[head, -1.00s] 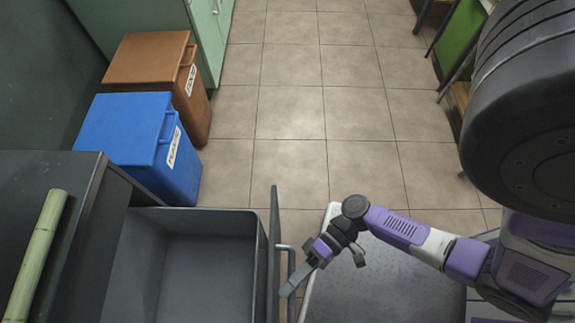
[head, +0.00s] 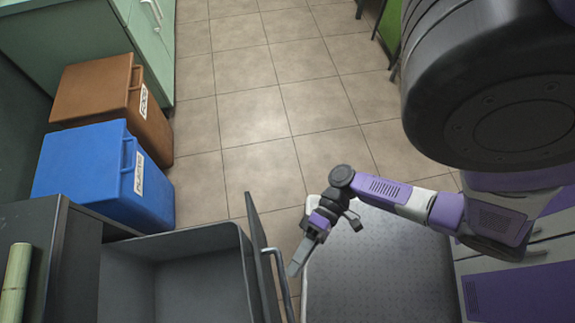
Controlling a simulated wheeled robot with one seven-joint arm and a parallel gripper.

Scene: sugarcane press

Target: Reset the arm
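My arm, purple and grey, reaches in from the right in the head view, bent at a dark elbow-like joint (head: 342,176). My gripper (head: 297,266) points down and left over the gap beside the open grey drawer (head: 245,262). One long grey finger shows clearly near the drawer's handle (head: 284,285). The other finger is hard to make out, so I cannot tell the opening. I see nothing held in it. Whether the finger touches the handle cannot be told.
A blue bin (head: 88,175) and a brown bin (head: 105,88) stand at the left, by a green cabinet (head: 150,40). A green cane piece (head: 15,283) lies on the dark counter (head: 62,240). The tiled floor (head: 250,110) ahead is clear.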

